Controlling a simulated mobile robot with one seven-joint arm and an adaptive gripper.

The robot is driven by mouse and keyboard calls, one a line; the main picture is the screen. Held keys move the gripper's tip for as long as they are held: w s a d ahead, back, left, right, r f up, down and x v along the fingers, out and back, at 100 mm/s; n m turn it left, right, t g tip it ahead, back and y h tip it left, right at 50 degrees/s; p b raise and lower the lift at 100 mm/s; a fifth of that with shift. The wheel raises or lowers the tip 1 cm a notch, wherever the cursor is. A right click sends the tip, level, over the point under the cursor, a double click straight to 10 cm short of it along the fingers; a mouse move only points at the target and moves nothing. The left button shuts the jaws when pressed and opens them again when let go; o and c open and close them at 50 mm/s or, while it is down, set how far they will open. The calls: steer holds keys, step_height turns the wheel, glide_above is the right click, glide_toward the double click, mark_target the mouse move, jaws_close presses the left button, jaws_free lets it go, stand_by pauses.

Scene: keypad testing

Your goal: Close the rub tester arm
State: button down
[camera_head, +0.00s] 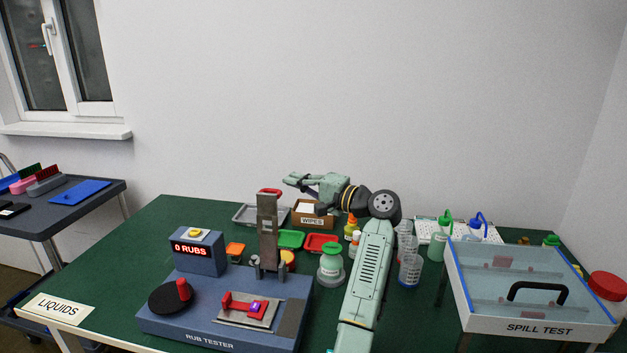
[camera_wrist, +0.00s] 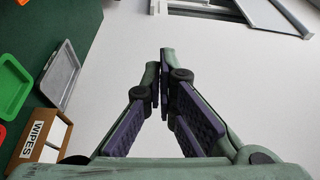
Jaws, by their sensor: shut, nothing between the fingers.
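The rub tester (camera_head: 240,310) is a blue-grey machine at the front left of the green table, with a "0 RUBS" display (camera_head: 190,249), a black disc with a red knob (camera_head: 183,290) and a red-and-grey sample bed. Its grey arm (camera_head: 267,232) stands upright at the back of the base, hinged at the bottom, with a red part at its top. My gripper (camera_head: 290,181) is shut and empty, up and to the right of the arm's top, pointing left. In the wrist view my gripper (camera_wrist: 164,85) shows its fingertips together against the wall.
A wipes box (camera_head: 313,218), trays and bottles stand behind and right of the tester. The spill test box (camera_head: 530,290) is at the right. A side table (camera_head: 70,205) with brushes is at the left. The air above the tester bed is clear.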

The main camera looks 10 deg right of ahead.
steer(key=shift+s+a+f+p, duration=0.1)
steer(key=shift+s+a+p, duration=0.4)
steer(key=shift+s, duration=0.3)
steer(key=shift+s+a+p, duration=0.35)
steer(key=shift+s+a, duration=0.25)
steer(key=shift+s, duration=0.15)
